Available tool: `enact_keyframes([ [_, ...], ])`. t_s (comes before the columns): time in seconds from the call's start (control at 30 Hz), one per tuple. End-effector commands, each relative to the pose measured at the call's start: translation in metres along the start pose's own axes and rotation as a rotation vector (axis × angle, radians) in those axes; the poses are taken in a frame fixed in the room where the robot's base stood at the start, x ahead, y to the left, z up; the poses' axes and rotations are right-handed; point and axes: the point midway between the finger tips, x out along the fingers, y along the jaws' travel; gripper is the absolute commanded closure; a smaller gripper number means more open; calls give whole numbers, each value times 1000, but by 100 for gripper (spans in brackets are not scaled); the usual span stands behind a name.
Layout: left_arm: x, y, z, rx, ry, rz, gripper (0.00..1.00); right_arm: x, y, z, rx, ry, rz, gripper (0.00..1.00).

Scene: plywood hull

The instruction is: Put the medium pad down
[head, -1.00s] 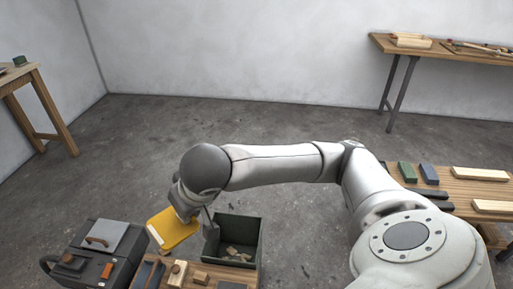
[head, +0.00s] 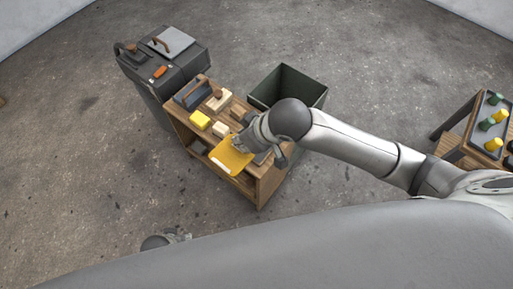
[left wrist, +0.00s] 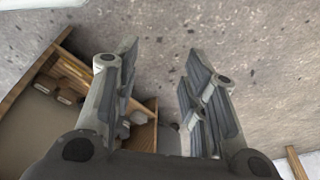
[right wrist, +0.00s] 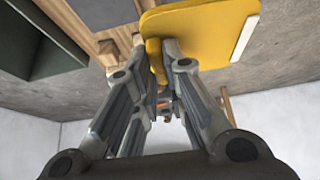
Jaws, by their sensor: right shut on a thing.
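My right gripper (head: 258,138) is shut on a flat yellow piece (head: 232,158) with a pale strip along one edge. The piece is over the front right part of a small wooden cart (head: 265,188). It also shows in the right wrist view (right wrist: 205,35), at the fingertips of my gripper (right wrist: 150,55). No label shows whether this piece is the medium pad. Whether it touches the cart is unclear. A yellow block (head: 200,118) and a pale block (head: 221,129) lie on the cart top. My left gripper (left wrist: 160,65) is open and empty.
A dark green bin (head: 311,90) stands behind the cart. A dark grey machine (head: 185,62) stands at its back left. A dark block (head: 190,92) and wooden blocks crowd the cart top. A tray (head: 476,135) with yellow and green pieces is at the right.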

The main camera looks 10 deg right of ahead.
Motion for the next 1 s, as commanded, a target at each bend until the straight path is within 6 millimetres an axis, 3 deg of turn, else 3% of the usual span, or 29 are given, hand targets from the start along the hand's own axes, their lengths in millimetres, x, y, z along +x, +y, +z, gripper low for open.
enact_keyframes([
  [0.13, -5, -1, -7, -1, 8, -1, 60, 14, -2, 6, -20, 3, -10, 100],
  [0.27, -19, -2, -16, -3, 20, -3, 60, 24, 16, 8, -21, 2, -6, 100],
  [0.63, -83, -5, -41, -9, 57, -8, 60, 59, 86, 10, -18, 3, -6, 100],
  [1.0, -149, -7, -46, -13, 89, -14, 60, 101, 120, 25, -21, 4, -10, 100],
])
